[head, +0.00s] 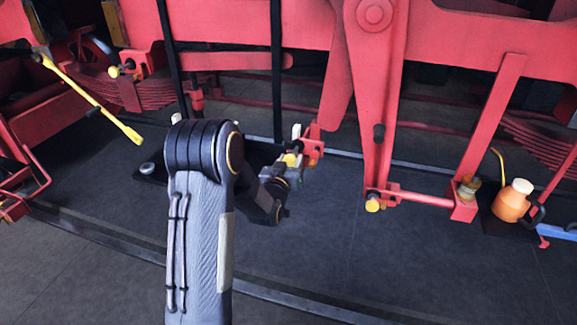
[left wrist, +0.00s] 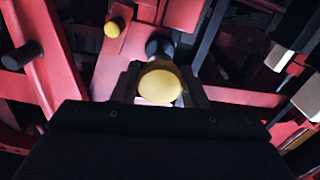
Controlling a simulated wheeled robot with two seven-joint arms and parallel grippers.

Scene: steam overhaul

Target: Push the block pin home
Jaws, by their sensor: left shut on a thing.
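My left gripper (head: 289,172) is at a red bracket (head: 313,147) in the middle of the head view. It is shut on a yellow-headed pin (head: 291,160), most likely the block pin. In the left wrist view the pin's round yellow head (left wrist: 160,82) sits between the two fingers of the gripper (left wrist: 162,92), with a dark round part (left wrist: 160,47) behind it. How deep the pin sits in the bracket is hidden by its head and the fingers. My right gripper is not in view.
Red frame beams and rods stand close around the gripper. Another yellow-ended pin (head: 372,205) is on a hanging red lever (head: 378,110). A yellow-handled bar (head: 95,103) leans at the left. An orange oil can (head: 512,202) stands at the right. The dark floor in front is clear.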

